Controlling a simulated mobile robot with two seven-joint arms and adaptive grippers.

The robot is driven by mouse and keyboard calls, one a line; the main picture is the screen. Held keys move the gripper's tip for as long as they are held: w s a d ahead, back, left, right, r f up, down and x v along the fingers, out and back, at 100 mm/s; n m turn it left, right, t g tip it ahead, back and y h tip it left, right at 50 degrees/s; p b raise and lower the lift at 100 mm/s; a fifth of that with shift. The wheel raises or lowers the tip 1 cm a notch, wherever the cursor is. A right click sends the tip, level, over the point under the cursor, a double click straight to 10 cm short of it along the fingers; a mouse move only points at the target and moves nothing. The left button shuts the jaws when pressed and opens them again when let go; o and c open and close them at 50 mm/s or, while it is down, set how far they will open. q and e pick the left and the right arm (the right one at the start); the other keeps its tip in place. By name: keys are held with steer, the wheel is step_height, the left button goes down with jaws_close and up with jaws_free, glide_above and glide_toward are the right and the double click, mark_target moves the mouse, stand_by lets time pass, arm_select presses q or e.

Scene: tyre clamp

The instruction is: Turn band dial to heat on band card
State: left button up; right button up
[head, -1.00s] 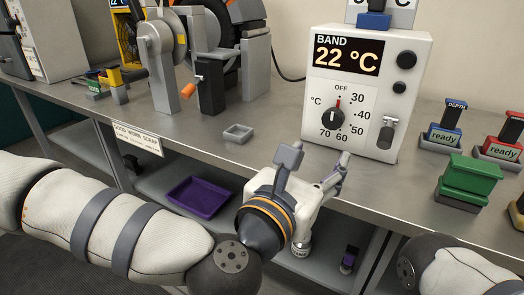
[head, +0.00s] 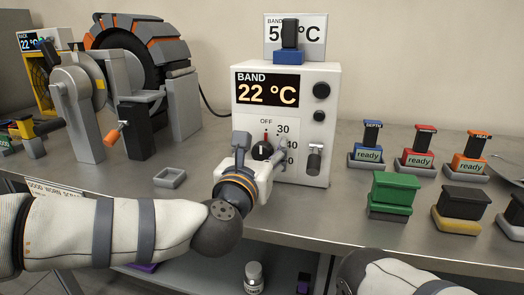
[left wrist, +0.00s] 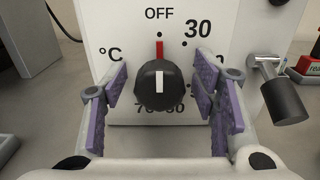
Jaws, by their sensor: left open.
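The white band unit (head: 318,80) stands on the bench, its display reading 22 °C. Its black dial (left wrist: 158,88) is in the middle of the left wrist view, with the red mark pointing up at OFF. In the head view the dial (head: 262,150) is partly covered by my gripper. The band card (head: 313,24) stands on top of the unit; its number starts with 5, the rest partly hidden by a blue-based holder. My left gripper (head: 261,149) is open, with its purple-padded fingers (left wrist: 163,90) either side of the dial and visible gaps. My right gripper is out of view.
A lever (head: 314,158) sticks out right of the dial. Blue (head: 366,155), red (head: 417,160) and orange (head: 470,165) pieces marked ready stand to the right, behind a green block (head: 395,190). A small grey tray (head: 170,178) and the tyre machine (head: 140,70) are left.

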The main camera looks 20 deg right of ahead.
arm_select(q)
steer(key=c, duration=1.2)
steer(key=shift+o, duration=0.2)
